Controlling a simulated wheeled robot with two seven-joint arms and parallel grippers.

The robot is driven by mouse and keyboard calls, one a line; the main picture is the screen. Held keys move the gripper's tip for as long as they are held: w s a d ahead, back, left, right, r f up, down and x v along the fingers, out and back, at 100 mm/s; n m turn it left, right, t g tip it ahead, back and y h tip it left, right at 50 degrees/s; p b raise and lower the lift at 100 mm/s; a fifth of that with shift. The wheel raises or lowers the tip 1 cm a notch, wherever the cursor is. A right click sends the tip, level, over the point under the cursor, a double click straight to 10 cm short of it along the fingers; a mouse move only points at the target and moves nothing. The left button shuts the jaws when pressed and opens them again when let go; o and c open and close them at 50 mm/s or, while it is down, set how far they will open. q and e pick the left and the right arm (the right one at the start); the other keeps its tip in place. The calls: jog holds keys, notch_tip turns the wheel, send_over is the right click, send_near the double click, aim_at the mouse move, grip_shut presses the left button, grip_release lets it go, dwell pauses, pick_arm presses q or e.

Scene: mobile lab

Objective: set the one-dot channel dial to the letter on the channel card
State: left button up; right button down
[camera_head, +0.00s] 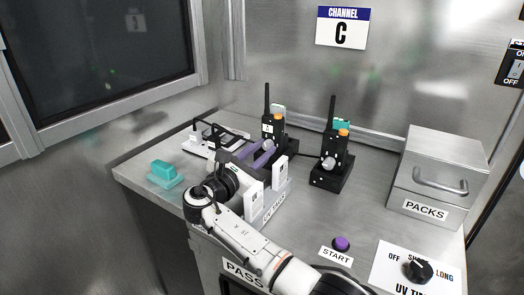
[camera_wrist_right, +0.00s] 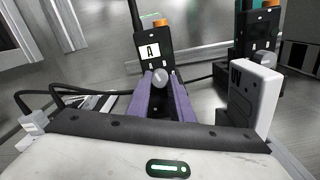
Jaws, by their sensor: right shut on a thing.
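The channel card (camera_head: 342,28) on the back wall shows the letter C. Two black radios with antennas and orange tops stand on the counter: a left radio (camera_head: 280,131) and a right radio (camera_head: 333,161). The left radio's window reads A in the wrist view (camera_wrist_right: 149,51). Its grey dial (camera_wrist_right: 161,77) sits below the window. My right gripper (camera_head: 264,150) has its purple fingers around this dial, shut on it; the fingers also show in the wrist view (camera_wrist_right: 162,88). The fingers partly hide the lower radio, and I cannot make out its dot marking. My left gripper is not in view.
A metal PACKS box (camera_head: 439,171) stands at the right. A purple START button (camera_head: 341,243) and a black UV knob (camera_head: 418,269) are at the front. A teal object (camera_head: 165,171) lies at the left. White upright blocks (camera_head: 279,170) stand close beside my gripper.

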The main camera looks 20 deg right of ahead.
jog(key=c, duration=1.6)
grip_release()
jog(key=shift+o, duration=0.2)
jog(key=v, duration=1)
jog(key=shift+s+a+p, duration=0.15)
jog(key=shift+p, duration=0.25)
